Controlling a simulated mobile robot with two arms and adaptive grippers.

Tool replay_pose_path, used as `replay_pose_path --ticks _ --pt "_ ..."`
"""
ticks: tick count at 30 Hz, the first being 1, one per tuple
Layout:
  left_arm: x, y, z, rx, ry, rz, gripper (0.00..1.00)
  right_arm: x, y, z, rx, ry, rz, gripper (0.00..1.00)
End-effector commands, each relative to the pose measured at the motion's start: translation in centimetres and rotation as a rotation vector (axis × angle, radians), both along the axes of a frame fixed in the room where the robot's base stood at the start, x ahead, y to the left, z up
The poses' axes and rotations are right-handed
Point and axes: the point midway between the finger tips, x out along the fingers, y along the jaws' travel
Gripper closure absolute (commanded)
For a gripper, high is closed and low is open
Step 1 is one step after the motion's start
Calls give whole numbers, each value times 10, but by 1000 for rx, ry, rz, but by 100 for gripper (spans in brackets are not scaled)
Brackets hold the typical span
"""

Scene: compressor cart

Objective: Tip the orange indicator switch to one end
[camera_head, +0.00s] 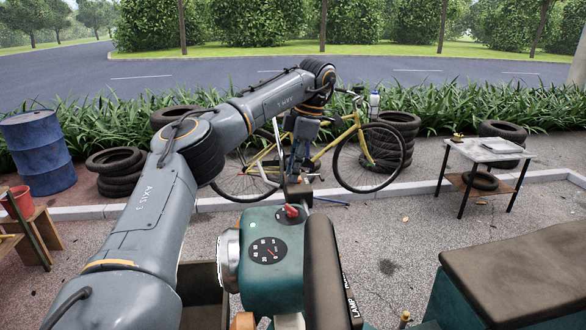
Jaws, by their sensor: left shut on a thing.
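The orange indicator switch (291,211) shows as a small red-orange lever on a dark round base, on top of the teal housing (262,284). My left gripper (297,195) reaches down from above to the far side of the switch and is shut on it. The dark fingers hide part of the lever, so its exact tilt is hard to tell. My right gripper is not in view.
A round dial (268,250) sits on the housing in front of the switch, with a chrome-rimmed lamp (229,260) at its left. A dark padded bar (327,275) stands close on the right.

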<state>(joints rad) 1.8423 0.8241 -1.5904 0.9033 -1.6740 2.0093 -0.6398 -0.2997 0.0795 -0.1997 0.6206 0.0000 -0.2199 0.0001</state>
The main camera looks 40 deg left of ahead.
Motion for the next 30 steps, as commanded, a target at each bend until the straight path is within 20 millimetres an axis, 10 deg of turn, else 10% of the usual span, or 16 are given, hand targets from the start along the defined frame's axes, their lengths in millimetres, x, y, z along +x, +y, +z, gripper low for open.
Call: replay_pose_path --ticks 5,16,30 --pt "0 0 -1 0 4 -1 57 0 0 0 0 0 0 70" --pt "1 -1 4 1 -1 1 57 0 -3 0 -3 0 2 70" --pt "12 -10 63 2 4 0 57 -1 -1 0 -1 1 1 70"
